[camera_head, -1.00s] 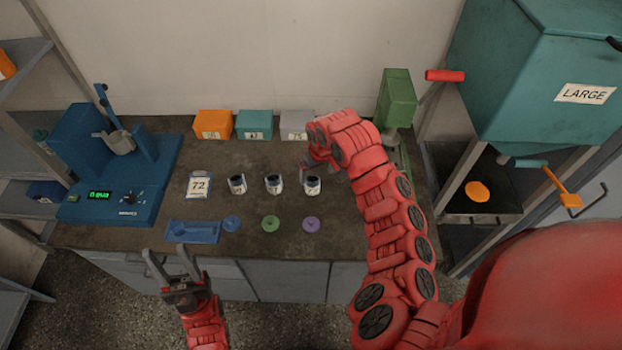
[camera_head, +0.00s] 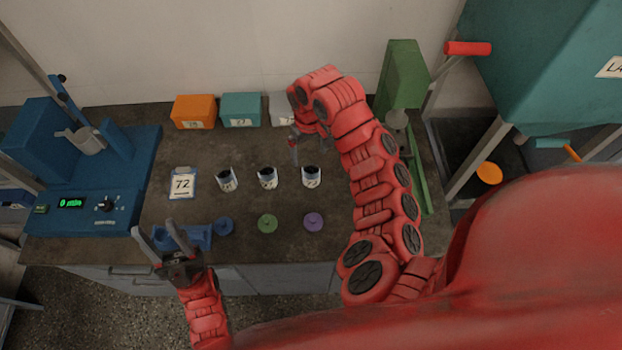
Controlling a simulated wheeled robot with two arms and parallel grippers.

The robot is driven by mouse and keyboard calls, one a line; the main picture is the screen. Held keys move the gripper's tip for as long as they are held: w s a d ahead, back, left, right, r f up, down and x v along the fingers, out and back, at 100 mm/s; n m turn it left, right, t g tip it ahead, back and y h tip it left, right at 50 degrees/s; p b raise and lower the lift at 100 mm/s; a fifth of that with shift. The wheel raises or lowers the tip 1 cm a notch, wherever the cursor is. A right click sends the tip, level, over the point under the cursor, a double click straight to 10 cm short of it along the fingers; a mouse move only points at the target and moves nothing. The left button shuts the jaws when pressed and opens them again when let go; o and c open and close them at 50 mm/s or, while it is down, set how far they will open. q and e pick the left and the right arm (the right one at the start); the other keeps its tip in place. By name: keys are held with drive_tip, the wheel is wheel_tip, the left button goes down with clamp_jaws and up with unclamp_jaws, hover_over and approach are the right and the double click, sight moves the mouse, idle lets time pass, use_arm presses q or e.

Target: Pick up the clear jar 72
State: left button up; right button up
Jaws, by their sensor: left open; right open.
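Three small clear jars with dark contents and white labels stand upright in a row on the bench: a left jar (camera_head: 227,180), a middle jar (camera_head: 267,178) and a right jar (camera_head: 311,177). Their labels are too small to read surely, so I cannot tell which is jar 72. A card (camera_head: 182,183) reading 72 is left of them. My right gripper (camera_head: 298,148) is above the bench behind the jars, apart from them, open and partly hidden by its wrist. My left gripper (camera_head: 152,227) is open and empty at the bench's front edge, partly over a blue tray (camera_head: 197,236).
Blue, green and purple lids (camera_head: 313,222) lie in front of the jars. Orange, teal and grey bins (camera_head: 241,110) stand behind. A blue machine (camera_head: 75,180) is at left; a green stand (camera_head: 403,75) and large teal hopper (camera_head: 550,80) are at right.

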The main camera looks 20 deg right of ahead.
sight(311, 174)
wheel_tip(311, 174, down, 5)
drive_tip(key=shift+r, duration=0.15)
drive_tip(key=shift+f+p, duration=0.4)
drive_tip(key=shift+p, duration=0.15)
drive_tip(key=f, duration=0.1)
drive_tip(key=f+p, duration=0.1)
drive_tip(key=f, duration=0.1)
drive_tip(key=shift+s+d+f+p, duration=0.2)
drive_tip(key=shift+s+d+p, duration=0.1)
drive_tip(key=shift+p, duration=0.1)
drive_tip(key=shift+f, duration=0.8)
clamp_jaws()
